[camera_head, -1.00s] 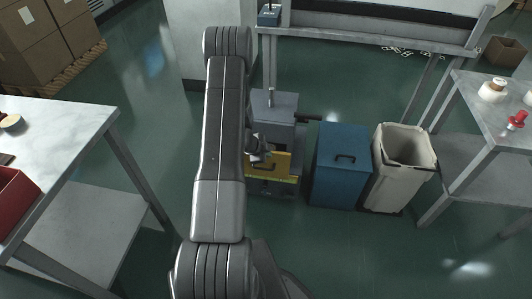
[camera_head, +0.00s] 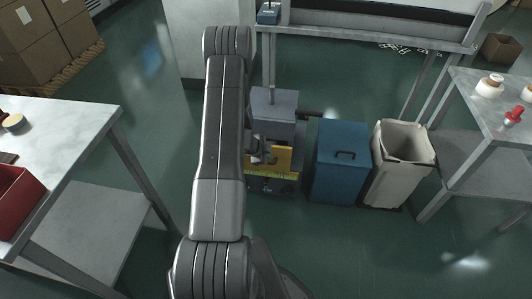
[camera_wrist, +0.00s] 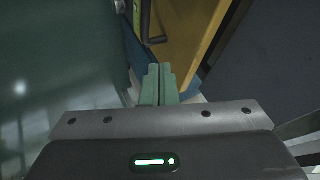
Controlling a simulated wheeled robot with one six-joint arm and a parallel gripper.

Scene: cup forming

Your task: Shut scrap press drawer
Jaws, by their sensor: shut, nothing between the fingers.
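The scrap press is a grey machine (camera_head: 275,103) standing low on the floor in the middle of the head view. Its yellow drawer front (camera_head: 284,160) faces me, partly hidden behind my gripper and arm. In the wrist view the yellow front (camera_wrist: 190,28) rises just beyond my fingers, with a dark bar handle (camera_wrist: 146,24) on it. How far the drawer stands out cannot be told. My gripper (camera_head: 264,157) is in front of the left part of the drawer. In the wrist view its green fingers (camera_wrist: 159,72) are together and empty, pointing at the drawer front; contact is unclear.
A blue box with a handle (camera_head: 340,163) stands right of the press, then a pale open bin (camera_head: 402,160). Metal tables stand at left (camera_head: 75,123) and right (camera_head: 500,120). A grey frame (camera_head: 370,40) is behind. Green floor is clear in front of the blue box.

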